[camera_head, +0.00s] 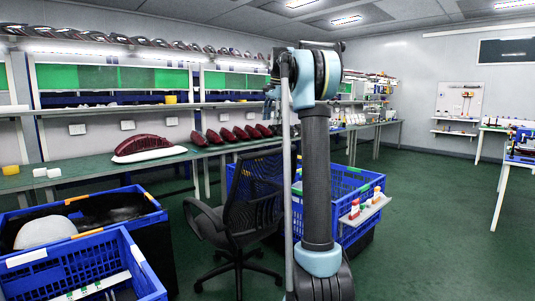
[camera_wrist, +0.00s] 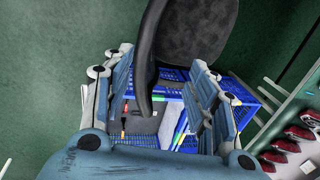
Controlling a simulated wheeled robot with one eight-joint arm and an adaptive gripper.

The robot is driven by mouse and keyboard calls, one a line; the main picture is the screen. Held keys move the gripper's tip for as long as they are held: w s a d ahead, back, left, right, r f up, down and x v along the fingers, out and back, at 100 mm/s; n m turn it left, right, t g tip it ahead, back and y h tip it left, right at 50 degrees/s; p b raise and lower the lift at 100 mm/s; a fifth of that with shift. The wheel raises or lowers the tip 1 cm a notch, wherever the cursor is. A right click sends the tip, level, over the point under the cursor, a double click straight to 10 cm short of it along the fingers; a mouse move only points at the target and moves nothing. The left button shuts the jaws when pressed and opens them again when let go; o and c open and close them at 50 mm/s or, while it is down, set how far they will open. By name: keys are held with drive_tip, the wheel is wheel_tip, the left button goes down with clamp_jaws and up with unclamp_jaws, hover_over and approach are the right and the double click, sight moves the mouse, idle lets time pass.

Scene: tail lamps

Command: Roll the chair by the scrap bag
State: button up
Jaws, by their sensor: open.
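A black office chair (camera_head: 255,205) with a mesh back, armrests and a wheeled base stands on the green floor in the head view, left of my arm. In the wrist view its dark seat (camera_wrist: 195,30) is at the top. One curved armrest (camera_wrist: 145,65) reaches down between the fingers in the picture; I cannot tell how far off it is. My gripper (camera_wrist: 152,75) is open, with nothing clamped. I cannot make out a scrap bag for certain; a black, bag-like surface (camera_head: 112,208) shows in a crate at the left.
Blue crates stand at the lower left (camera_head: 85,268) and behind the chair (camera_head: 350,185). A long green workbench (camera_head: 75,172) holds red tail lamps (camera_head: 235,133) and a larger red lamp (camera_head: 145,148). Open green floor (camera_head: 430,220) lies to the right.

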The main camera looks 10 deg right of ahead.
sight(267, 150)
drive_tip(key=w+f, duration=0.1)
drive_tip(key=f, duration=0.4)
drive_tip(key=a+f, duration=0.1)
drive_tip(key=f, duration=0.5)
drive_tip(key=w+a+f, duration=0.1)
drive_tip(key=f, duration=0.4)
drive_tip(key=shift+w+f, duration=0.3)
drive_tip(key=shift+w, duration=0.05)
drive_tip(key=shift+c, duration=0.6)
clamp_jaws()
drive_tip(key=shift+w, duration=0.1)
